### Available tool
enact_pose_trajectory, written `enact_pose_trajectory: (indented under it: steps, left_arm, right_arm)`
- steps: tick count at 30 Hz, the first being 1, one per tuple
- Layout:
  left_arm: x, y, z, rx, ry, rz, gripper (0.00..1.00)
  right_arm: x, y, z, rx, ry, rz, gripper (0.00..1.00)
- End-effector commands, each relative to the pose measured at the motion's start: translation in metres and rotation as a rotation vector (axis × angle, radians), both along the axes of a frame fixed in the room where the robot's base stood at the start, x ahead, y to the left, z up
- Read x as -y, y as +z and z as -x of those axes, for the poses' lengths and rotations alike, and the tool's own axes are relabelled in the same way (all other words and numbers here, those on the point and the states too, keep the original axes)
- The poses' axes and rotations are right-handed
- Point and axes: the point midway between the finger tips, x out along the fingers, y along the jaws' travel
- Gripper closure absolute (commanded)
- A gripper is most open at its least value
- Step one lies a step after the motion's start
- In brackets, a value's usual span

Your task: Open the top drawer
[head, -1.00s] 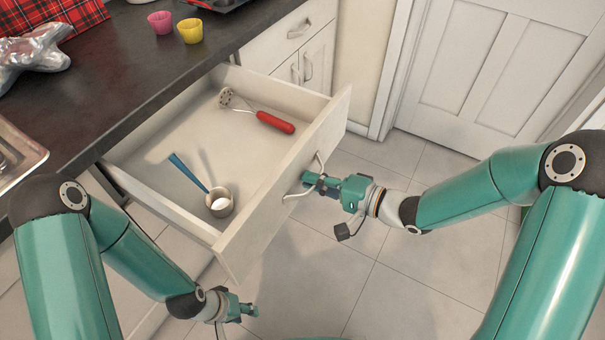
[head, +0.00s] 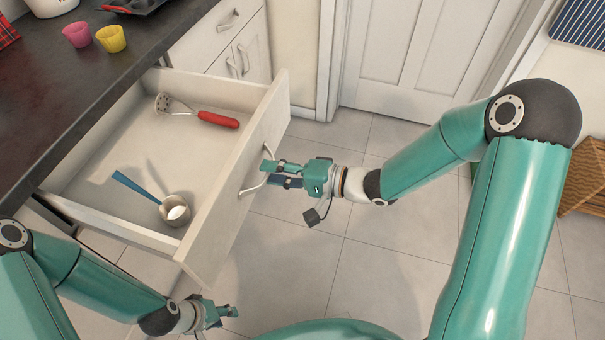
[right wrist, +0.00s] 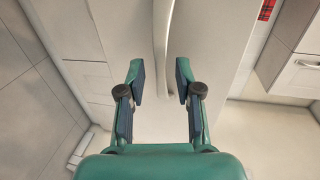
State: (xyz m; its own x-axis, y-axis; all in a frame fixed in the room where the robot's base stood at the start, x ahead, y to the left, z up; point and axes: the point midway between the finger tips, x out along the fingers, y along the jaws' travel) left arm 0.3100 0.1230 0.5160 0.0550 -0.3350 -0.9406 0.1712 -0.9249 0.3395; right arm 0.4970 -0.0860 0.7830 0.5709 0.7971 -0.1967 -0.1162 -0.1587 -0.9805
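The top drawer (head: 120,105) is pulled far out from under the dark counter, and its inside shows. Its front panel carries a curved metal handle (head: 254,188). My right gripper (head: 268,173) is at the handle in the head view. In the right wrist view, its two fingers (right wrist: 159,72) are spread apart, with the handle (right wrist: 161,35) ahead of and between the tips, and no grip on it shows. My left gripper (head: 228,311) hangs low in front of the drawer, away from it; its finger opening is too small to judge.
Pink (head: 77,34) and yellow (head: 111,39) cups stand on the counter (head: 40,100). A wicker basket (head: 585,175) is at right. The tiled floor (head: 390,260) is open before the drawer.

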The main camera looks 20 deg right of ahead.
Motion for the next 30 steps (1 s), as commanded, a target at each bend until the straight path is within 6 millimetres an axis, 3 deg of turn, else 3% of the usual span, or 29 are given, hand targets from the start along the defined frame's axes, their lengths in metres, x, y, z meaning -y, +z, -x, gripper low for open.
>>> enact_pose_trajectory:
  steps: [9,15,30]
  left_arm:
    - [0.000,0.000,0.000,0.000,0.000,0.000,0.60]
    - [0.000,0.000,0.000,0.000,0.000,0.000,0.60]
    - [0.000,-0.001,0.000,0.000,0.000,0.000,0.60]
  right_arm:
    - [0.052,0.012,0.035,0.000,-0.006,0.001,0.66]
    - [0.074,0.017,0.051,0.000,-0.003,0.001,0.66]
    - [0.080,0.018,0.057,-0.001,0.001,0.002,0.66]
